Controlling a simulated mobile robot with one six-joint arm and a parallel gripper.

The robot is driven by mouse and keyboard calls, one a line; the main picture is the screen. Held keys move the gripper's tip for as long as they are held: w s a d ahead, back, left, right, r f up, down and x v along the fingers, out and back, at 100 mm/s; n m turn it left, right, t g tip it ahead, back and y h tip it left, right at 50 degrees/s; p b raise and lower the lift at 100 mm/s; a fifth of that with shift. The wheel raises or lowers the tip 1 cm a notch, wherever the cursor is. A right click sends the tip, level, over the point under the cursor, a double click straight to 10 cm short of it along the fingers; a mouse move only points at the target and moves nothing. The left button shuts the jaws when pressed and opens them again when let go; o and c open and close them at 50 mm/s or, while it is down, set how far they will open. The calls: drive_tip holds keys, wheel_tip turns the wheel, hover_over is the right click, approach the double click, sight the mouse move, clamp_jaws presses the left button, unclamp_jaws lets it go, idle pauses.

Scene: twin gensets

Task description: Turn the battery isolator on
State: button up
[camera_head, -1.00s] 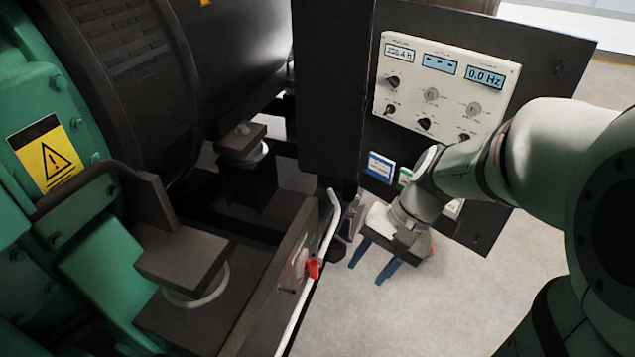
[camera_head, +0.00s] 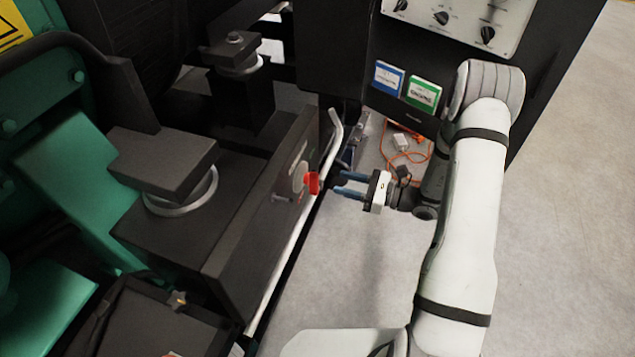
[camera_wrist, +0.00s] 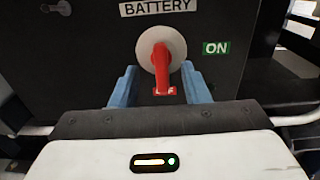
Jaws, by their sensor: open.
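The battery isolator (camera_head: 313,183) is a red handle on a pale round base, fixed to the dark side face of the genset frame. In the wrist view the red handle (camera_wrist: 162,70) points down from the base, covering part of a small red label at its lower end. A green ON label (camera_wrist: 216,48) is to its right and a BATTERY plate (camera_wrist: 158,7) is above. My gripper (camera_head: 337,184) is open, its two blue fingers pointing at the isolator. In the wrist view the fingers stand on either side of the handle's lower part; contact cannot be told.
A white pipe (camera_head: 301,235) runs along the frame just below the isolator. The control panel (camera_head: 455,18) is at the upper right, with blue and green booklets (camera_head: 405,84) beneath it. An orange cable (camera_head: 412,147) lies on the floor behind my gripper. The floor at right is clear.

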sight(319, 177)
drive_tip(key=x, duration=0.7)
drive_tip(key=shift+w+a+f, duration=0.15)
drive_tip(key=shift+w+a, duration=0.1)
drive_tip(key=shift+a, duration=0.1)
drive_tip(key=c, duration=0.7)
drive_tip(key=shift+a, duration=0.2)
drive_tip(key=shift+c, duration=0.7)
drive_tip(key=shift+d, duration=0.15)
clamp_jaws()
drive_tip(key=shift+d, duration=0.1)
